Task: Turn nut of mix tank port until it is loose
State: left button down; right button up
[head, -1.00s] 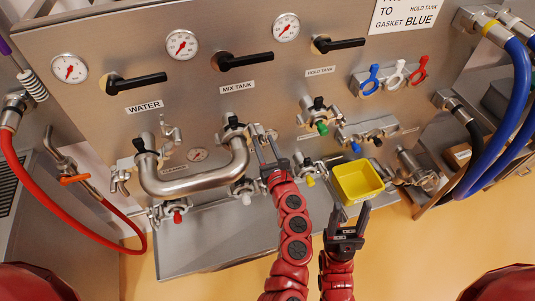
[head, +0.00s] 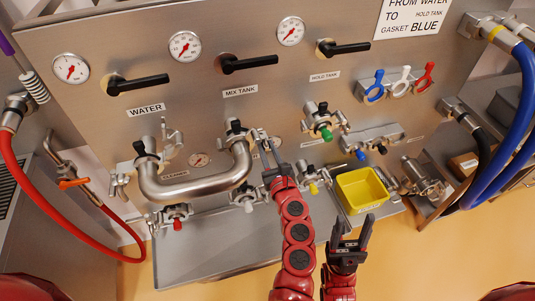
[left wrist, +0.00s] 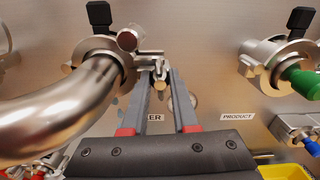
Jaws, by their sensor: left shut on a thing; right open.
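The mix tank port (head: 236,131) is under the "MIX TANK" label (head: 240,91) in the head view, with a curved steel pipe (head: 194,189) clamped to it. The clamp's small metal nut (left wrist: 160,78) shows between the fingertips in the left wrist view, at the right side of the port and pipe end. My left gripper (head: 268,147) reaches up from below and is shut on this nut; it also shows in the left wrist view (left wrist: 162,80). My right gripper (head: 352,233) is open and empty, below the yellow bin. The fingers partly hide the nut.
A yellow bin (head: 361,190) stands right of my left arm. A green-capped port (head: 325,132) is right of the mix tank port. Black valve handles (head: 248,64) and gauges (head: 185,46) are above. A red hose (head: 40,205) hangs left, blue hoses (head: 520,110) right.

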pick_arm(q)
jog(key=n+b, duration=0.1)
jog(key=b, duration=0.1)
jog(key=n+b, duration=0.2)
jog(key=b, duration=0.1)
jog(key=n+b, duration=0.1)
jog(key=b, duration=0.2)
jog(key=shift+f+n, duration=0.25)
jog(key=shift+n, duration=0.15)
jog(key=shift+r+n+b, duration=0.15)
jog(key=shift+n+b, duration=0.4)
jog(key=shift+n, duration=0.25)
jog(key=shift+r, duration=0.15)
